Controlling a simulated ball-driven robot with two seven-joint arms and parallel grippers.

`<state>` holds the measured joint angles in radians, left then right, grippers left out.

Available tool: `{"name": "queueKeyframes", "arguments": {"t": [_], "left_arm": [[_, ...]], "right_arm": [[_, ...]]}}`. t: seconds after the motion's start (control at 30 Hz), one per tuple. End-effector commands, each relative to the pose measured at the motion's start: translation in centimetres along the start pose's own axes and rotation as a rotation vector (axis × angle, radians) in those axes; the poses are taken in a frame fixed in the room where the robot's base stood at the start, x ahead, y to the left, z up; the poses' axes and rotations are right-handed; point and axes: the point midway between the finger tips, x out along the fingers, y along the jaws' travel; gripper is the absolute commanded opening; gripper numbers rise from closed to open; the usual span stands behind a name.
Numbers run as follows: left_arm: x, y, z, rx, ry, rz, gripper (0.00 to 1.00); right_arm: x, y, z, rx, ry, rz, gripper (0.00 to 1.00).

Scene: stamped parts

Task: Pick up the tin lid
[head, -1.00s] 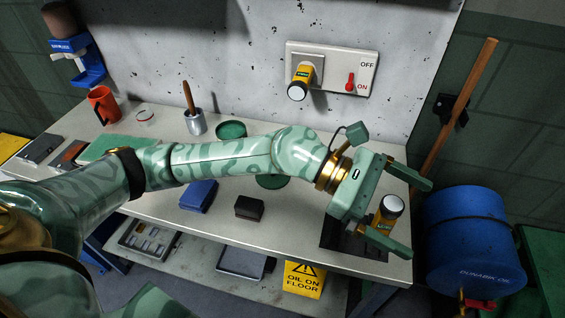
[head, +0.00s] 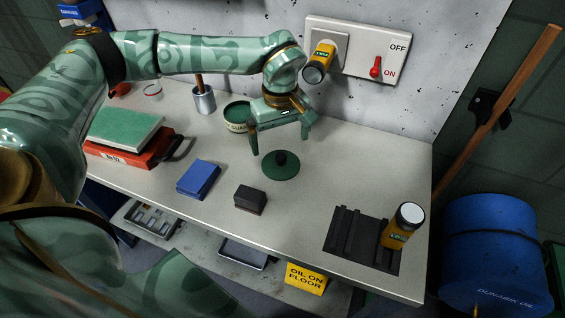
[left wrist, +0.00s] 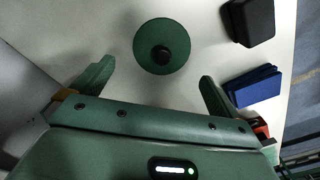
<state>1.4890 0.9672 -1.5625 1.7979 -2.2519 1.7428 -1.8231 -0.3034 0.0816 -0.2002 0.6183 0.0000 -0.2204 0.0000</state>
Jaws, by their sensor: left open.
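The tin lid (head: 281,168) is a round dark green disc with a black knob, lying flat on the bench. In the left wrist view the lid (left wrist: 148,50) lies beyond the fingertips, roughly centred between them. My left gripper (head: 280,144) is open and empty, above and just behind the lid, fingers pointing down. The open fingers also show in the left wrist view (left wrist: 157,72). The green tin (head: 237,118) stands open behind, to the left of the gripper. My right gripper is not in view.
A yellow cylinder (head: 398,230) stands on a black slotted base (head: 348,238) at right. Another yellow cylinder (head: 320,62) sticks out from the wall panel.

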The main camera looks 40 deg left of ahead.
Motion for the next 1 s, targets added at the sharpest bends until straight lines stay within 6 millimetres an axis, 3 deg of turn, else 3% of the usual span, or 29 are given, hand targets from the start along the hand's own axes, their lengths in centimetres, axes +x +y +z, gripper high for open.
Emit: {"name": "queueKeyframes", "arguments": {"t": [0.23, 0.5, 0.7, 0.73, 0.87, 1.0], "left_arm": [[1.9, 0.0, 0.2, 0.0, -0.001, 0.0, 1.0], [6.1, -0.2, 0.5, 0.001, -0.002, -0.001, 1.0], [6.0, -0.1, 0.5, 0.001, 0.0, 0.003, 1.0], [6.0, -0.1, 0.5, 0.001, 0.0, 0.003, 0.97], [6.0, -0.1, 0.5, 0.0, 0.0, 0.003, 0.62], [6.0, -0.1, 0.5, 0.0, 0.0, 0.003, 0.59]], "right_arm": [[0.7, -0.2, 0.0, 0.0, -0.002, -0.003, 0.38], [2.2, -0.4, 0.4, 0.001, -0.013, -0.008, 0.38], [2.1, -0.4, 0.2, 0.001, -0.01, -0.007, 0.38], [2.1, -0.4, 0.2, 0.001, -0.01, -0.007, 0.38], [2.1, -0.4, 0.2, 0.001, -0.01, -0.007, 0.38], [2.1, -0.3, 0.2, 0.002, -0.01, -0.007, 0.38]]}}
